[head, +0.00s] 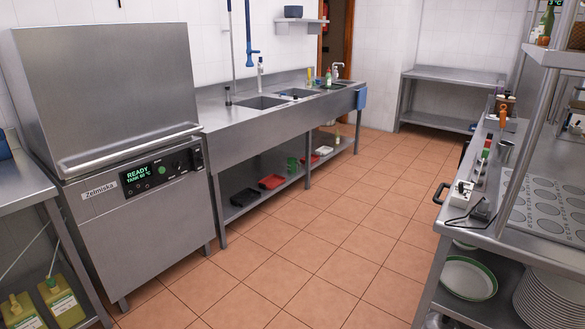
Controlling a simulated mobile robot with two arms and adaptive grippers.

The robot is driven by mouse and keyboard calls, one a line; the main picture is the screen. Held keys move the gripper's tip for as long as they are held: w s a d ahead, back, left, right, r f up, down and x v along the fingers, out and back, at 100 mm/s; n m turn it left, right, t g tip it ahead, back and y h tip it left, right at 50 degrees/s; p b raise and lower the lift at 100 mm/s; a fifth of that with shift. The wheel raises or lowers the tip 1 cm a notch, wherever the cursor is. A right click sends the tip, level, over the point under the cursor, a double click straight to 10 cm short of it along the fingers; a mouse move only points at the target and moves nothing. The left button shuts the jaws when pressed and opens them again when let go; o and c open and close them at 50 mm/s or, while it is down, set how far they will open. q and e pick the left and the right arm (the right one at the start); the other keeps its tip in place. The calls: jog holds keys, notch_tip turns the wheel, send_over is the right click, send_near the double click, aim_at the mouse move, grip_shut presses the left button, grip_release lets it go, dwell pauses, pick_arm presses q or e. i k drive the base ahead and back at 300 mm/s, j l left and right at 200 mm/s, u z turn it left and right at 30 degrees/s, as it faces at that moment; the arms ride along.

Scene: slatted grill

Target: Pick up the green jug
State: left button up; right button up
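A small green jug-like object (293,165) stands on the lower shelf under the sink counter, between a red tray and other small items. It is far off and too small to make out a handle or spout. Two yellow-green containers (58,299) with labels stand on a low shelf at the bottom left, partly cut by the frame. Neither of my grippers is in view.
A steel dishwasher (135,200) stands at the left, joined to the sink counter (285,122). Red trays (271,182) and a black tray (243,197) lie on the shelf under it. A steel counter with stacked plates (550,300) borders the right. The tiled floor (300,245) between is clear.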

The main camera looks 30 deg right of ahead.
aim_at(291, 162)
jog(key=i+z, duration=0.1)
jog(key=z, duration=0.35)
jog(key=i+z, duration=0.25)
jog(key=i, duration=0.15)
jog(key=i+j+z, duration=0.2)
jog(key=i, duration=0.2)
jog(key=i+j+z, duration=0.1)
jog(key=i+z, duration=0.15)
jog(key=i+j, duration=0.35)
jog(key=i, duration=0.25)
jog(key=i+j+z, duration=0.1)
jog(key=i+j, duration=0.3)
jog(key=i, duration=0.25)
jog(key=i+j, duration=0.4)
jog(key=i, duration=0.2)
jog(key=i+j+z, duration=0.1)
jog(key=i+j, duration=0.3)
jog(key=i, duration=0.2)
jog(key=i+l+u, duration=0.15)
jog(key=i+l, duration=0.25)
jog(key=i+l+u, duration=0.15)
jog(key=i+l, duration=0.3)
jog(key=i+l+u, duration=0.2)
jog(key=i+l, duration=0.2)
jog(key=l, duration=0.15)
